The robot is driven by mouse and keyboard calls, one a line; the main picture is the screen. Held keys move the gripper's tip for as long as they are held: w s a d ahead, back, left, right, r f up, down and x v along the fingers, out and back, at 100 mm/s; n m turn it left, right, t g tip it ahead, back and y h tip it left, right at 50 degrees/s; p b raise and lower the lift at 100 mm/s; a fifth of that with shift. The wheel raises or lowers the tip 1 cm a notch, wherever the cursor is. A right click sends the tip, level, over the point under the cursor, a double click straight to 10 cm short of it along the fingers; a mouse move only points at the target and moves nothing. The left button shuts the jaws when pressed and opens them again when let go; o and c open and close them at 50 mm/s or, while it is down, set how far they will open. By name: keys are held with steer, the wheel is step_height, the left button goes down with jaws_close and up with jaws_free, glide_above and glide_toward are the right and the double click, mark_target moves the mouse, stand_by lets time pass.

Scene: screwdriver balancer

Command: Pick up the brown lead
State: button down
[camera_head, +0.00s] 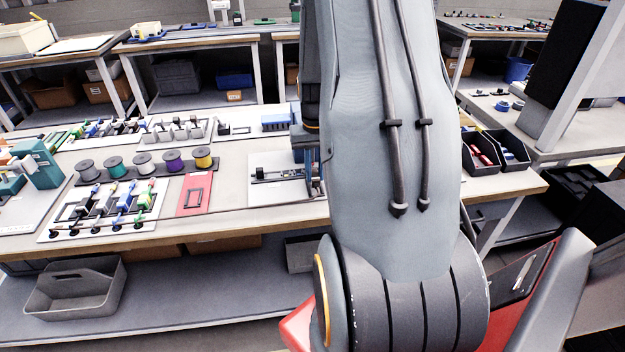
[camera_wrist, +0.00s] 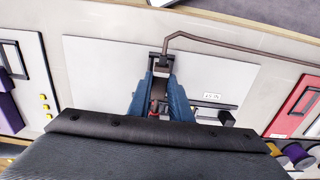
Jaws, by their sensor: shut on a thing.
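The brown lead (camera_wrist: 240,48) shows in the wrist view as a thin dark-brown strand. It runs from the right edge leftward and bends down to a dark end at my gripper (camera_wrist: 161,66). My gripper's blue fingers are shut on that end, over a white board (camera_wrist: 95,75) with a dark fixture. Part of the grip is hidden between the fingers.
Spools (camera_head: 144,163) stand in a row left of the white board. A red plate (camera_head: 194,196) and a board with colored-handled tools (camera_head: 105,210) lie in front of them. Black bins (camera_head: 482,153) stand at the right end. A grey tote (camera_head: 75,290) sits on the lower shelf.

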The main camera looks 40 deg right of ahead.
step_height(320, 180, up, 4)
steer(key=shift+w+r+b, duration=0.1)
steer(key=shift+r+b, duration=0.05)
steer(key=shift+b, duration=0.4)
steer(key=s+a+p, duration=0.2)
steer(key=s+a, duration=0.3)
steer(key=s, duration=0.3)
steer(key=s+a+p, duration=0.2)
steer(key=s+a, duration=0.3)
steer(key=s, duration=0.3)
steer(key=shift+s+p, duration=0.35)
steer(key=shift+p, duration=0.05)
